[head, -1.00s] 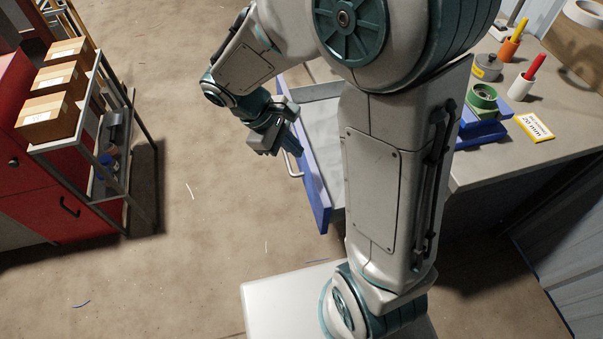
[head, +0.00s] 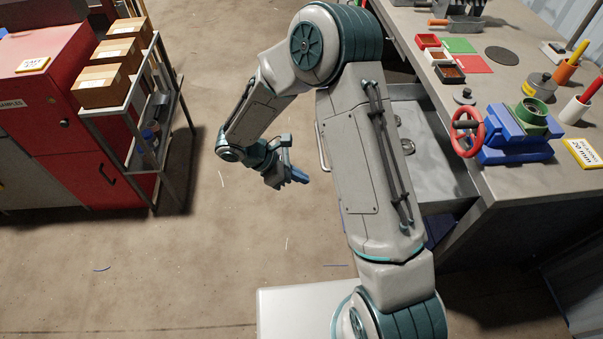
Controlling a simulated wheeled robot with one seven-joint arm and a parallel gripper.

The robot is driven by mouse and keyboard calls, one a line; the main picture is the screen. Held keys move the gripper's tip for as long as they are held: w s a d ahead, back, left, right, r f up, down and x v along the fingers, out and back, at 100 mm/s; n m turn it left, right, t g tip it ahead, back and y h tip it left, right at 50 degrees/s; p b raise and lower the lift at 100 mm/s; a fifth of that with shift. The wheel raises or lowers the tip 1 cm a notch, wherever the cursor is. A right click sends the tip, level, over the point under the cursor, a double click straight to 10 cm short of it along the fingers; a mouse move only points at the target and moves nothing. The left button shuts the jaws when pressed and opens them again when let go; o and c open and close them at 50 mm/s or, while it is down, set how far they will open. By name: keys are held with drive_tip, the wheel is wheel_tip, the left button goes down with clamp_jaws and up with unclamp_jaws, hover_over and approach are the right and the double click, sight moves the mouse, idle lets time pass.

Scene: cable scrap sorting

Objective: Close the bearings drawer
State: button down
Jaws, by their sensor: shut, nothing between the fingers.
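The drawer (head: 445,165) is pulled out from under the workbench, and its grey inside shows to the right of my arm. A few small metal parts lie in it; I cannot tell from here whether they are bearings. Its pale bar handle (head: 321,135) shows to the left of my arm. Most of the drawer's front is hidden behind my arm. My gripper (head: 300,176) is shut and empty, over the floor to the left of the drawer and below the handle in the picture. It appears apart from the handle.
The workbench (head: 500,75) carries a blue vise (head: 510,140) with a red wheel, small bins, colored mats and cups. A metal rack (head: 120,105) with cardboard boxes stands at left, beside a red cabinet (head: 60,110). The floor between rack and drawer is open.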

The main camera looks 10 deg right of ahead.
drive_tip(key=d+f, duration=0.4)
drive_tip(key=d, duration=0.4)
drive_tip(key=shift+d+p, duration=0.15)
drive_tip(key=shift+p, duration=0.3)
drive_tip(key=shift+f, duration=0.15)
